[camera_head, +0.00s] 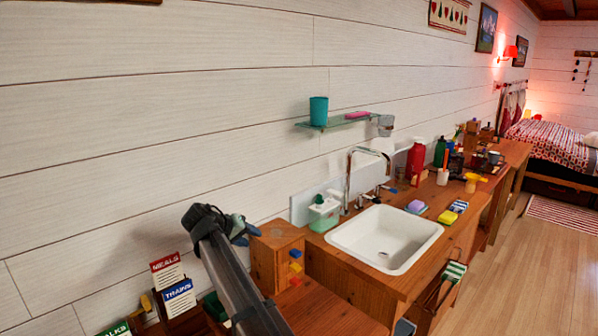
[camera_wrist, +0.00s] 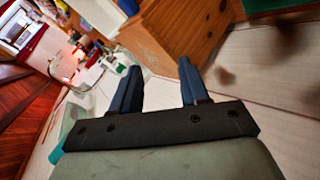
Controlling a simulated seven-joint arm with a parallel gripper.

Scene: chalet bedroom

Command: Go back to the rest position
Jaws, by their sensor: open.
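My gripper (camera_head: 243,228) is at the upper end of my dark arm in the head view, in front of the white plank wall. It appears just left of the wooden box with coloured knobs (camera_head: 277,256). In the wrist view, the two blue fingers of my gripper (camera_wrist: 158,70) stand apart with nothing between them. A wooden cabinet side (camera_wrist: 185,30) shows beyond the fingers, and I cannot tell the exact gap to it.
Right of my gripper, a white sink (camera_head: 385,238) with a tall tap (camera_head: 350,175) is set in a wooden counter. A soap bottle (camera_head: 324,212) stands beside it. A glass shelf (camera_head: 335,122) holds a teal cup (camera_head: 318,110). Cards labelled MEALS (camera_head: 167,270) and TRAINS (camera_head: 178,296) stand lower left.

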